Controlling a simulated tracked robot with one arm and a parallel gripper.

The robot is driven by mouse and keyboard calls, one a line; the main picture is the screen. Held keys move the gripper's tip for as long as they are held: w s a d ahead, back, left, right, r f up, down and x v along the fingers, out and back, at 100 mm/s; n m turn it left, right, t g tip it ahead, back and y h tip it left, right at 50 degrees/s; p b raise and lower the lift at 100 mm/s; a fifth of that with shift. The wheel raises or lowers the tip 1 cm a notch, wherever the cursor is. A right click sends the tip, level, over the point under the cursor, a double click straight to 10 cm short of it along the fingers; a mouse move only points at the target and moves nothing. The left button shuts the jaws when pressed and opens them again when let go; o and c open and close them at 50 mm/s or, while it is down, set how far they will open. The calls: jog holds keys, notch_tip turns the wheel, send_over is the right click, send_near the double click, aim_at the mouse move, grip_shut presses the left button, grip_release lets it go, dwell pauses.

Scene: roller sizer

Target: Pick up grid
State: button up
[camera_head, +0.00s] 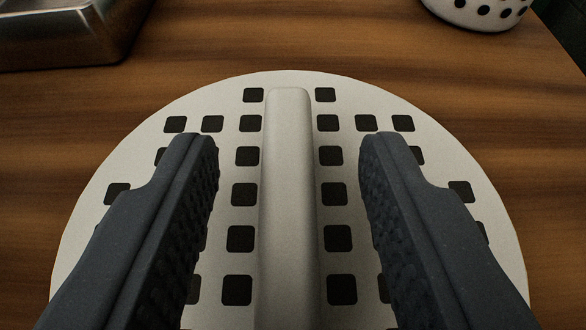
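The grid (350,95) is a round, off-white plate with rows of dark square holes. It lies on the wooden table in the middle of the view. A raised light bar (288,190) runs along its centre, away from me. My gripper (288,150) is open over the grid, with one dark ridged finger on each side of the bar. There are gaps between both fingers and the bar. The fingers hide parts of the grid's left and right sides. I cannot tell how high the fingertips are above the plate.
A metal tray (75,35) stands at the far left. A white round container with dark round holes (478,12) is at the far right, cut off by the frame, near the table's right edge. The wooden table (290,40) is clear between them.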

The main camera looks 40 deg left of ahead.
grip_shut()
